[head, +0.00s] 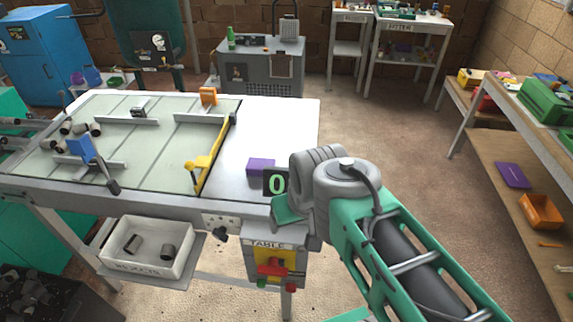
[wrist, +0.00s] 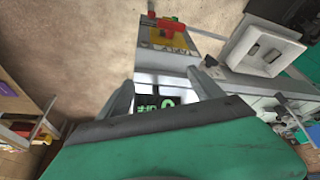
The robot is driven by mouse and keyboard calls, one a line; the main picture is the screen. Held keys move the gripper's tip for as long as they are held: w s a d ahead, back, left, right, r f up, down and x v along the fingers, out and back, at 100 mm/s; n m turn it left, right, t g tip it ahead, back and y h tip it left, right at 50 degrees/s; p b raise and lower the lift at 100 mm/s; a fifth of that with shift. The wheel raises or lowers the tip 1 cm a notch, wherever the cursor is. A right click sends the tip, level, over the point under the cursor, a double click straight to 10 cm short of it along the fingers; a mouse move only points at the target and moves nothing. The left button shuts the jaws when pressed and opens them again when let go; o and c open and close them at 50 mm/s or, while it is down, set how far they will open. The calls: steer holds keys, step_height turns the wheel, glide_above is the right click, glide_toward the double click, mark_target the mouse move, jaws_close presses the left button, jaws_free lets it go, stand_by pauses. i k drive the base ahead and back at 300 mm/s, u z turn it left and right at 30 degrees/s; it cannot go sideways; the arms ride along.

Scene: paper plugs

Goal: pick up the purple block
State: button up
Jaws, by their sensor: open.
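The purple block (head: 261,165) lies on the bare white right part of the table (head: 270,115), near its front edge, just behind and left of a small dark display showing a green 0 (head: 275,183). I cannot make out the block in the wrist view. My gripper (wrist: 167,72) is open, its two grey fingers apart with nothing seen held between them. In the head view my arm comes in from the lower right and ends at the table's front right corner, right of the block; the fingers cannot be made out there.
A yellow bar (head: 213,157) stands left of the block, edging the pale green board (head: 150,150). A white bin (head: 146,250) and a control box with a red knob (head: 272,268) hang below the front edge. Shelves (head: 512,150) stand at the right. The table behind the block is clear.

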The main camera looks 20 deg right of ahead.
mark_target(255, 166)
steer(key=u, duration=3.75)
steer(key=k, duration=0.9)
steer(key=z, duration=1.25)
steer(key=i, duration=0.5)
